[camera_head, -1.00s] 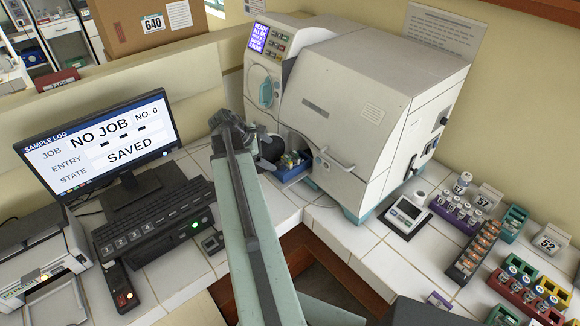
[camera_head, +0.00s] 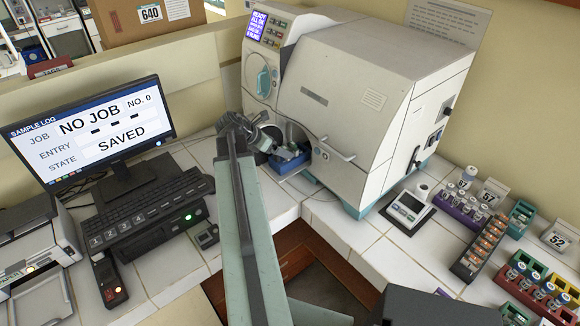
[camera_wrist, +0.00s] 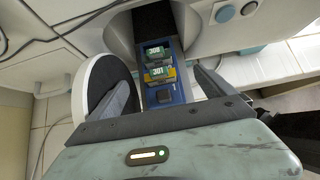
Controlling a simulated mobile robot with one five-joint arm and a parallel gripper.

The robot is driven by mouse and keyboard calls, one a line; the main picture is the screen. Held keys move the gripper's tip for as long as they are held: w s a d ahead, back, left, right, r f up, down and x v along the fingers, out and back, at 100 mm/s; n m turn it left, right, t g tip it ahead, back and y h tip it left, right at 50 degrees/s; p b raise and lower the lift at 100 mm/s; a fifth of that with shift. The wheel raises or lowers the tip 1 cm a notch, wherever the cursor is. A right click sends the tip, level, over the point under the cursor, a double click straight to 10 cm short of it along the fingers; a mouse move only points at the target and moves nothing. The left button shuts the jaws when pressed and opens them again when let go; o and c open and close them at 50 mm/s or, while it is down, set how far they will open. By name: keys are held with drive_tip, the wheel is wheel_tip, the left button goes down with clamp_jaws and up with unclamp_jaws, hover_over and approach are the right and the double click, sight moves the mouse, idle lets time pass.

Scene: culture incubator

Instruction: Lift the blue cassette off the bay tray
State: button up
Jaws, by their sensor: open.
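The blue bay tray (camera_head: 288,167) sticks out of the round opening at the front of the incubator (camera_head: 343,100). In the wrist view the tray (camera_wrist: 182,118) points toward me and holds a piece marked 308 (camera_wrist: 157,52) and, nearer, a piece with yellow edging marked 301 (camera_wrist: 160,73). Both have dark green labels; I cannot tell which is the blue cassette. A dark square (camera_wrist: 165,98) shows at the tray's near part. My gripper (camera_wrist: 168,75) is open and empty, one finger on each side of the tray.
A round white-rimmed cover (camera_wrist: 84,92) stands close left of my left finger. The incubator's front handle (camera_head: 337,150) juts out right of the tray. A monitor (camera_head: 92,137) and keyboard (camera_head: 150,203) are left; a scale (camera_head: 408,211) and vial racks (camera_head: 482,246) are right.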

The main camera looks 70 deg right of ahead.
wheel_tip(320, 180, down, 3)
drive_tip(key=shift+f+b, duration=0.1)
drive_tip(key=shift+b, duration=0.65)
drive_tip(key=shift+s+d+f+b, duration=0.15)
drive_tip(key=shift+d+f+b, duration=0.1)
drive_tip(key=shift+b, duration=0.05)
drive_tip(key=shift+s+d+r, duration=0.1)
drive_tip(key=shift+s+d, duration=0.05)
drive_tip(key=shift+d, duration=0.05)
drive_tip(key=b+x, duration=0.4)
drive_tip(key=x, duration=0.2)
drive_tip(key=shift+f, duration=0.25)
drive_tip(key=shift+r, duration=0.2)
